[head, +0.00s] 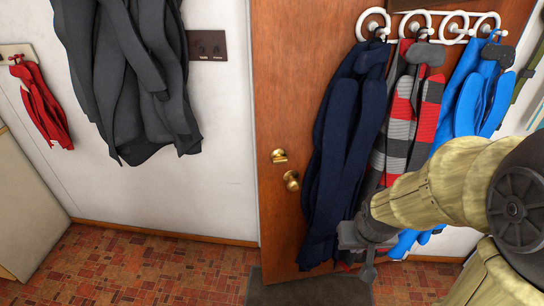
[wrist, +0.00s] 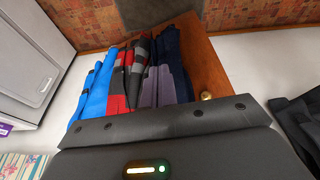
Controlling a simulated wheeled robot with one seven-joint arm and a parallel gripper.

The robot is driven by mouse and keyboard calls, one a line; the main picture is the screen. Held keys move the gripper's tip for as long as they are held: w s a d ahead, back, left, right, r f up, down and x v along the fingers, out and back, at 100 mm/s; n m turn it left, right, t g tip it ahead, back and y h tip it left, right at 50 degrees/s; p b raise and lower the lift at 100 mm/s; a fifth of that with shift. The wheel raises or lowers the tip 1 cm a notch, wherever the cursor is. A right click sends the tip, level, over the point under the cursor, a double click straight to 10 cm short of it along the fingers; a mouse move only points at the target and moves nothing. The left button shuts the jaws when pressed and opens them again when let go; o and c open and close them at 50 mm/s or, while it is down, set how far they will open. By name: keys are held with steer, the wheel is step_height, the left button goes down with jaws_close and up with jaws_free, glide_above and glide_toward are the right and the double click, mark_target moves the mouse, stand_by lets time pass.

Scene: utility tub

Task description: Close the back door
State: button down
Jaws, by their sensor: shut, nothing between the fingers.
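The back door (head: 282,90) is a brown wooden door with two brass knobs (head: 291,180) near its left edge. Its lower left corner stands out past the baseboard line, so it looks ajar into the room. A navy jacket (head: 345,130), a striped scarf or garment and a blue jacket (head: 475,100) hang over its right part. My gripper (head: 358,255) is shut and empty, in front of the navy jacket's lower end; I cannot tell whether it touches. In the wrist view the door (wrist: 212,65) and a knob (wrist: 207,96) show beyond my gripper's dark housing; fingertips are not clear there.
White hooks (head: 425,24) hold the garments. A dark grey coat (head: 130,75) and a red garment (head: 43,105) hang on the left wall. A dark mat (head: 315,290) lies below the door on red brick-pattern floor. A pale cabinet (head: 30,215) stands left. The floor between is clear.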

steer(key=w+n+t+y+b, duration=0.3)
steer(key=w+n+t, duration=0.7)
steer(key=w, duration=1.5)
steer(key=w+a+f+n+g+y+b, duration=0.1)
steer(key=a+f+n+g+y+b, duration=0.2)
steer(key=a+n+y, duration=0.9)
steer(key=n+g, duration=0.1)
steer(key=n, duration=0.6)
steer(key=shift+a+f+y+b, duration=0.2)
steer(key=shift+f+y+b, duration=0.15)
steer(key=shift+f+y, duration=0.05)
steer(key=shift+w+a, duration=0.1)
